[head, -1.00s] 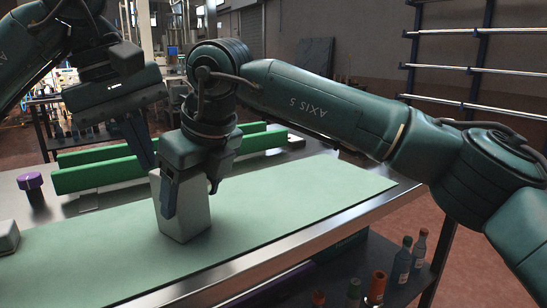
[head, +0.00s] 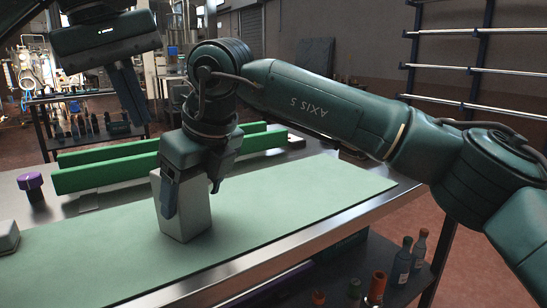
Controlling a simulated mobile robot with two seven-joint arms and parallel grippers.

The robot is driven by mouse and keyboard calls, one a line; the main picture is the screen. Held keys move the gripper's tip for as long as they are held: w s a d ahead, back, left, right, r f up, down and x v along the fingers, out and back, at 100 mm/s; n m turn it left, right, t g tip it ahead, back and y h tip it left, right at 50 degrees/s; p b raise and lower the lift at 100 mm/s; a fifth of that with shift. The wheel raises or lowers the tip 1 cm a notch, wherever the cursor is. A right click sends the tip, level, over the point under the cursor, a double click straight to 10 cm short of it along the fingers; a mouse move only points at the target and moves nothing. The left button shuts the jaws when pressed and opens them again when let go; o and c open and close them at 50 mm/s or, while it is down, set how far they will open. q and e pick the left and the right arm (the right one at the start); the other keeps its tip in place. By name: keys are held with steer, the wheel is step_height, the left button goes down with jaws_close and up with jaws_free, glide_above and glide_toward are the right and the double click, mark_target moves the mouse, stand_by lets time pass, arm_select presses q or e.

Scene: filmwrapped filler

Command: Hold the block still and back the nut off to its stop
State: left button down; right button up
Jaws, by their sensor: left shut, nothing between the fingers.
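A tall grey block (head: 186,218) stands upright on the pale green mat (head: 290,200). My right gripper (head: 192,198) comes down over it from above, with one finger against its near left face and the other at its right side. It appears shut on the block. The gripper body covers the block's top, and I cannot make out the nut. My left gripper (head: 138,112) is shut and empty. It hangs in the air at the upper left, above and behind the block, apart from it.
Two green rails (head: 105,175) lie behind the mat. A purple-topped knob (head: 32,186) stands at the left, and a pale grey object (head: 7,236) sits at the left edge. Bottles (head: 402,262) stand on a lower shelf at the right. The mat right of the block is clear.

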steer(key=o, duration=0.4)
steer(key=shift+o, duration=0.2)
